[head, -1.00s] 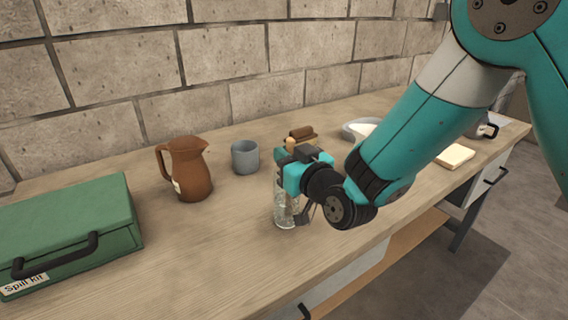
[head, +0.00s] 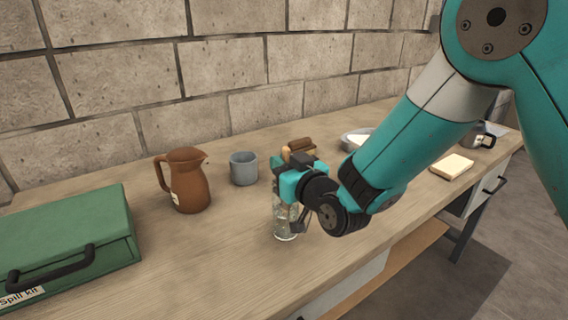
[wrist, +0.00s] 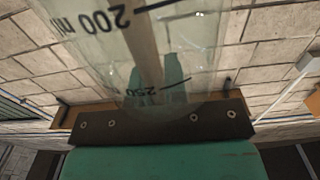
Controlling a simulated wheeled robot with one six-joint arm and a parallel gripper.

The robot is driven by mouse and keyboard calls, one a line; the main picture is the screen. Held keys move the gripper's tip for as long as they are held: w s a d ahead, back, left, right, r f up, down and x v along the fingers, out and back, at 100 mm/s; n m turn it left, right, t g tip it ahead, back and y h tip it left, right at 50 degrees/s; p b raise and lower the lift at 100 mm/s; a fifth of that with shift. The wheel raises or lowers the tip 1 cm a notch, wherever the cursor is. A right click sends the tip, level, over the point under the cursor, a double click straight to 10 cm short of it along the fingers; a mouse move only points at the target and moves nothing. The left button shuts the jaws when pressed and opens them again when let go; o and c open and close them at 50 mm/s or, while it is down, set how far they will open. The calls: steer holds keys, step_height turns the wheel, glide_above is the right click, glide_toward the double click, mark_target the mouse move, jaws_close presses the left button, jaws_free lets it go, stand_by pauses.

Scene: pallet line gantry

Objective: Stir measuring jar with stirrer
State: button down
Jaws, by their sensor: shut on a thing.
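The measuring jar (head: 285,226) is clear glass and stands upright on the bench, below my gripper in the head view. In the wrist view the jar (wrist: 200,40) fills the upper middle, with dark 200 ml and 250 marks. The wooden stirrer (wrist: 143,45) shows through its glass, running down inside. In the head view only the stirrer's top (head: 285,153) peeks above my gripper (head: 287,184). My gripper is shut on the stirrer over the jar's mouth. The grip itself is mostly hidden by the wrist and glass. The stirrer's lower end is not clear.
A brown jug (head: 188,182) and a grey cup (head: 244,168) stand behind left of the jar. A green spill kit case (head: 70,235) is at far left. A grey bowl (head: 352,141) and a pale block (head: 452,167) lie right.

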steer(key=shift+a+r+p, duration=0.1)
steer(key=shift+p, duration=0.55)
steer(key=shift+s+a+p, duration=0.4)
steer(key=shift+a+p, duration=0.05)
steer(key=shift+p, duration=1.65)
steer(key=shift+s+d+b, duration=0.4)
steer(key=shift+s+b, duration=0.15)
steer(key=shift+b, duration=0.35)
steer(key=shift+w+f+b, duration=0.1)
steer(key=shift+f+b, duration=0.15)
steer(key=shift+b, duration=0.5)
steer(key=b, duration=0.3)
steer(key=shift+w+d+b, duration=0.15)
steer(key=shift+w+b, duration=0.1)
steer(key=shift+b, duration=0.1)
steer(key=shift+d+r+b, duration=0.1)
steer(key=shift+d+b, duration=0.3)
steer(key=shift+b, duration=2.15)
